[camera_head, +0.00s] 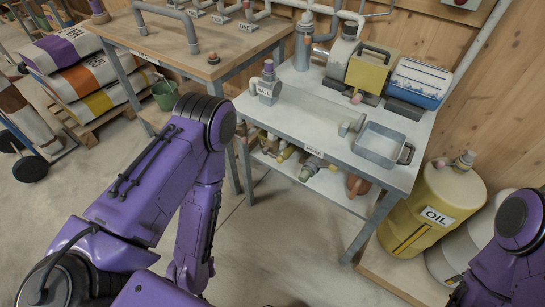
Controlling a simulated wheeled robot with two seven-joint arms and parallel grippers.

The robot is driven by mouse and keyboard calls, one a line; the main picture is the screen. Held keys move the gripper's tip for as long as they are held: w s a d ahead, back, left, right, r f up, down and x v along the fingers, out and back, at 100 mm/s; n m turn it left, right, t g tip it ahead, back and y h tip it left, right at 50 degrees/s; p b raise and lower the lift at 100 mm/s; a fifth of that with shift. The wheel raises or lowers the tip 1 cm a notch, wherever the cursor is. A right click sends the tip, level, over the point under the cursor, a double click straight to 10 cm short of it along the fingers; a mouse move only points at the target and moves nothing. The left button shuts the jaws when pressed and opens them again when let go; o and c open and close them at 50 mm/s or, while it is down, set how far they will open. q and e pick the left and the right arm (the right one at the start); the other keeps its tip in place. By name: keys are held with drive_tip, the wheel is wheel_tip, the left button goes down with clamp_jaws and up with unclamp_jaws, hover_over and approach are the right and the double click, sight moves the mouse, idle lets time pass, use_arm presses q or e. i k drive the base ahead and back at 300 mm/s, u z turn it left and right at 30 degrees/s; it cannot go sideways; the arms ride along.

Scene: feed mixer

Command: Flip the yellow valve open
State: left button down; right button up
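I cannot clearly make out a yellow valve. A yellow box-like unit with a dark handle (368,72) stands at the back of the grey metal workbench (300,133), between a grey cylindrical housing and a blue-and-white container. A small pinkish knob (357,98) shows low in front of the yellow unit. Some yellowish pipe fittings (287,152) lie on the shelf under the bench top. My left arm stands in the left foreground, bent, with its forearm pointing down; its gripper is not in the picture. My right arm shows only in part at the right edge, without its gripper.
A grey open tray (383,144) and a small unit labelled MALL (266,86) stand on the bench. A yellow OIL drum (430,207) stands at its right. A wooden workbench with pipes (180,50), a green bucket (165,95) and stacked sacks (85,70) are at left. Floor in front is clear.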

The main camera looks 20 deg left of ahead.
sight(280, 159)
drive_tip(key=z, duration=1.75)
drive_tip(key=k, duration=0.8)
drive_tip(key=u, duration=1.45)
drive_tip(key=i, duration=0.5)
drive_tip(key=z, duration=0.05)
